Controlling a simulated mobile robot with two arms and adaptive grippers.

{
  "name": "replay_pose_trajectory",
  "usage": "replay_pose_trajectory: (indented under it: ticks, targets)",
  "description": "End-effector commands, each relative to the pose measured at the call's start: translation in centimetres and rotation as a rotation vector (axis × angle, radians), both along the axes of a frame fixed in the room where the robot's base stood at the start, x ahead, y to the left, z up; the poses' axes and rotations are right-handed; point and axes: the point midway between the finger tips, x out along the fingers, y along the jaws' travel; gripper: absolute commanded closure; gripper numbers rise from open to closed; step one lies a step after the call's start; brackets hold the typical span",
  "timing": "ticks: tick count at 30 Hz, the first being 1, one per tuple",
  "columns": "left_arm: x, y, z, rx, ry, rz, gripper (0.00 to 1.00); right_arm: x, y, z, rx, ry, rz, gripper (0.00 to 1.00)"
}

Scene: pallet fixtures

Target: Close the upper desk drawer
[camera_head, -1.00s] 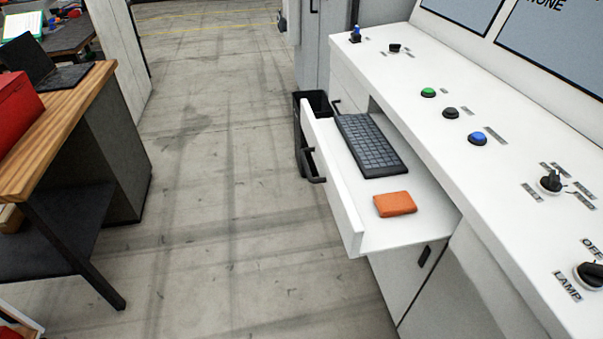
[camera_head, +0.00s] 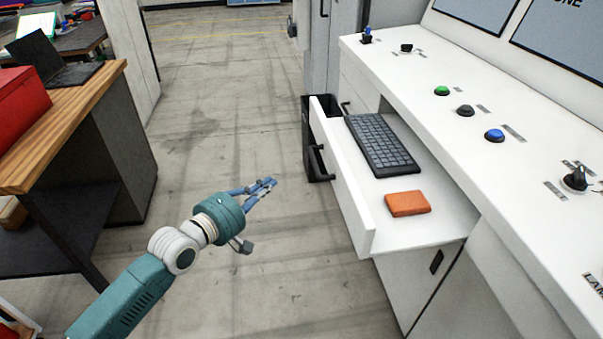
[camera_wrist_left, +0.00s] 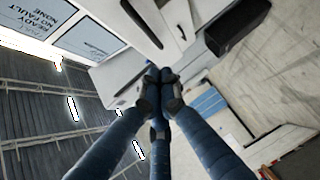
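The upper desk drawer (camera_head: 345,190) is white and pulled out from the control desk, with a black handle (camera_head: 319,163) on its front. A dark keyboard (camera_head: 381,144) and an orange item (camera_head: 408,203) lie in it. My left gripper (camera_head: 267,186) is in front of the drawer, to its left and apart from it, pointing toward the drawer front. Its blue fingers are together and empty; in the left wrist view the fingertips (camera_wrist_left: 160,82) meet. My right gripper is in no view.
The desk top (camera_head: 432,120) carries several buttons and knobs. A black bin (camera_head: 318,108) stands beyond the drawer. A wooden-topped workbench (camera_head: 75,105) with a red box (camera_head: 18,105) is at the left. The floor between bench and desk is clear.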

Motion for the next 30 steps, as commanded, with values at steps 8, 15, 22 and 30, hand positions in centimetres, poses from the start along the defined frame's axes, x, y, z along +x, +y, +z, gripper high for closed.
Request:
replay_pose_trajectory:
  ticks: [8, 15, 22, 30]
  targets:
    - [5.0, -2.8, -0.5, 0.000, -0.004, 0.000, 1.00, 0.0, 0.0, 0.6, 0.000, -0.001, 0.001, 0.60]
    - [8.0, -5.6, -1.3, 0.000, 0.000, -0.001, 1.00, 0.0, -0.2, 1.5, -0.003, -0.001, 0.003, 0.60]
    - [8.6, -7.7, -1.9, 0.002, 0.000, 0.001, 1.00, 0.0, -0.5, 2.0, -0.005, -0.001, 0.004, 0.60]
    - [8.7, -7.9, -2.1, 0.003, -0.002, 0.002, 1.00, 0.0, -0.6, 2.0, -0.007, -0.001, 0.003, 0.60]
